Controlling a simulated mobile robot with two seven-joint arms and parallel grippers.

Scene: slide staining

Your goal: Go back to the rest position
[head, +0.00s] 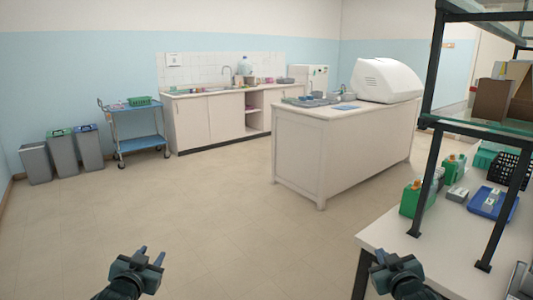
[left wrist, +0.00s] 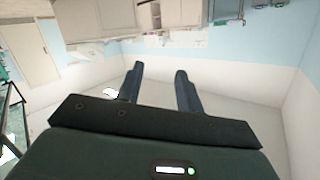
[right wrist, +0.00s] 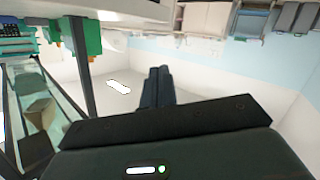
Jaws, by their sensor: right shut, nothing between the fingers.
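My left gripper (head: 151,256) is low at the left of the head view, over open floor. Its two fingers stand apart with nothing between them; they also show apart in the left wrist view (left wrist: 160,75). My right gripper (head: 380,257) is low at the right of the head view, by the near left corner of the white table. Its fingers are together and empty in the right wrist view (right wrist: 158,75).
The white table (head: 385,235) at right carries a black-framed shelf (head: 425,170), green bottles (head: 411,198) and a blue tray (head: 507,207). A white island (head: 300,155) stands mid-room. A blue cart (head: 140,143) and grey bins (head: 62,155) stand far left. The floor at left is clear.

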